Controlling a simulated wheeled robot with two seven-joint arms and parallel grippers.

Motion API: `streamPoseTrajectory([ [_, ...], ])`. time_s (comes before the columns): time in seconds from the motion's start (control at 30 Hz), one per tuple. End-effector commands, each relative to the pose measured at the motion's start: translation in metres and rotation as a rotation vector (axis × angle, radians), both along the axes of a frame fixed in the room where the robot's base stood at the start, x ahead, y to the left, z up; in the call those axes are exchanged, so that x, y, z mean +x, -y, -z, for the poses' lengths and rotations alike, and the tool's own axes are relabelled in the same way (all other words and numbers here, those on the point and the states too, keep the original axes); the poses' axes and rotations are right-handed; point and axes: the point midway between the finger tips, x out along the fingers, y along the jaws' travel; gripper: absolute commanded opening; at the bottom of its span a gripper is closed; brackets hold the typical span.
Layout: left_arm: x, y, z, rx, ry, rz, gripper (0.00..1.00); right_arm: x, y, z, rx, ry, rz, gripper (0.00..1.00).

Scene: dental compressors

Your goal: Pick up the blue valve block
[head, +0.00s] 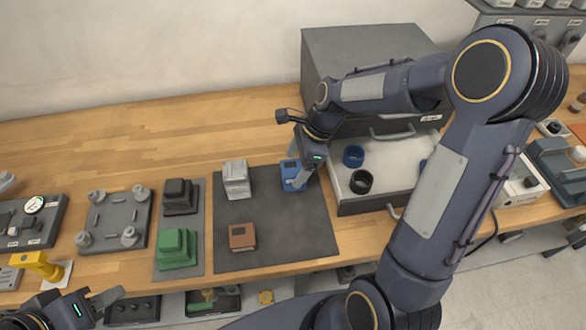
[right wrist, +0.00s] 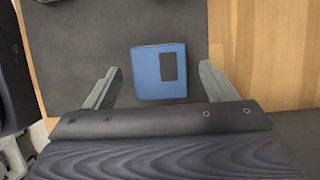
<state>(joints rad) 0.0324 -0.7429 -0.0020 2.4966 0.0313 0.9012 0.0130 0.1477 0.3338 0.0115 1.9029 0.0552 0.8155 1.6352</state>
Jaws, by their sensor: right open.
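The blue valve block (head: 290,175) stands on the dark grey mat (head: 285,240), near the mat's upper right corner in the head view. In the right wrist view the blue valve block (right wrist: 160,72) has a dark rectangle on its face and lies between the fingertips, with a gap on each side. My right gripper (head: 303,178) is at the block, partly covering it in the head view; its two fingers (right wrist: 162,85) are apart and hold nothing. My left gripper (head: 100,305) is low at the left in the head view, its fingers only partly visible.
A silver block (head: 236,180) and a reddish-brown block (head: 242,237) share the mat. Green blocks (head: 176,248) and dark blocks (head: 178,196) stand on a strip to its left. An open drawer (head: 385,190) with blue and black rings is close to the right. The bench behind is clear.

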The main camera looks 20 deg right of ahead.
Motion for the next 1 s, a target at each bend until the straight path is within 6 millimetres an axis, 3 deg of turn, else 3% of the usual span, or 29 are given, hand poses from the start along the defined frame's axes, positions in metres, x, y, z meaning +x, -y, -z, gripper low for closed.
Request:
streamPoseTrajectory([
  [0.27,0.0001,0.0000,0.0000,0.000,0.000,0.000,0.36,0.0004,-0.0019,0.0047,0.000,0.001,0.000,0.78],
  [0.7,0.0001,0.0000,0.0000,0.000,0.000,0.000,0.36,0.0005,-0.0018,0.0043,0.000,0.001,-0.001,0.24],
  [1.0,0.0001,0.0000,-0.0003,0.000,0.000,0.000,0.36,0.0010,-0.0018,0.0014,-0.001,0.003,-0.001,0.24],
])
